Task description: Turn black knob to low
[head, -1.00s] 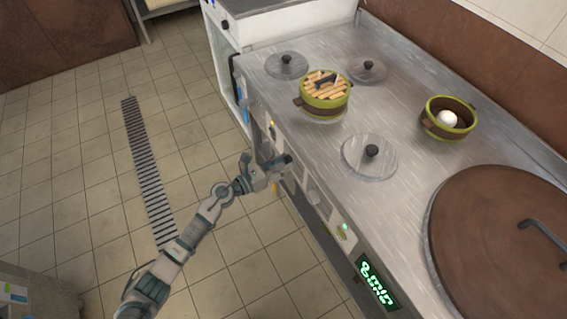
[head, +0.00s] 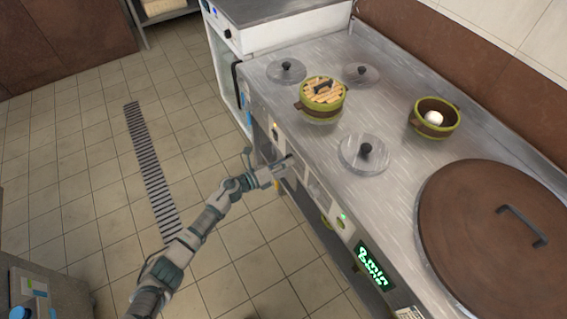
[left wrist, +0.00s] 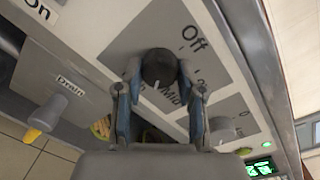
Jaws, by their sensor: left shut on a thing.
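The black knob (left wrist: 158,66) sits on a grey panel in the left wrist view, with "Off" above right of it and "Mid" just below it. A white mark on the knob's lower side points down, near "Mid". My left gripper (left wrist: 158,74) has one finger on each side of the knob and is shut on it. In the head view my left gripper (head: 282,170) is at the front panel of the stove (head: 335,192), and it hides the knob there. The low marking is not readable. My right gripper is not in view.
On the stove top stand a lidded steamer (head: 322,98), a green pot with a white ball (head: 434,119), glass lids (head: 363,154) and a large brown lid (head: 492,232).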

